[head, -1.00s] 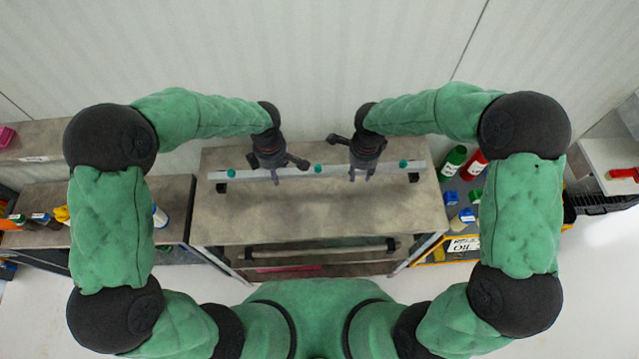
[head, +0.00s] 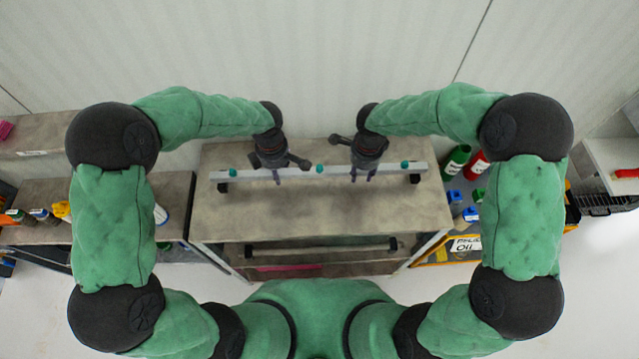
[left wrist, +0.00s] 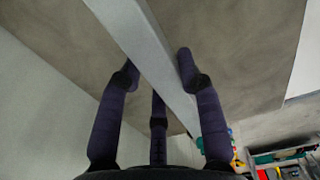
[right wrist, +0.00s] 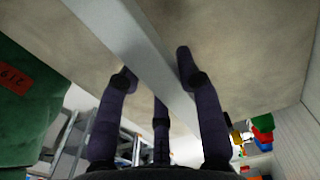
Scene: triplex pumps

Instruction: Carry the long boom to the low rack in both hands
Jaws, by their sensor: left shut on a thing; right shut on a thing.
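The long boom (head: 335,170) is a straight pale grey bar with teal knobs and black end pieces, lying crosswise over the worktop. My left gripper (head: 276,175) is shut on it left of its middle. My right gripper (head: 361,173) is shut on it right of its middle. The boom also runs between the fingers in the left wrist view (left wrist: 147,50) and the right wrist view (right wrist: 146,50). I cannot tell whether it touches the worktop. A pale rod (head: 320,248) with black ends shows low at the bench front; I cannot tell whether it belongs to the low rack.
The grey-brown worktop (head: 330,217) is otherwise bare. Shelves with small containers stand left (head: 30,196). Green and red bottles (head: 457,160) and a shelf labelled oil (head: 464,246) are at right. A pale wall (head: 320,60) closes the back.

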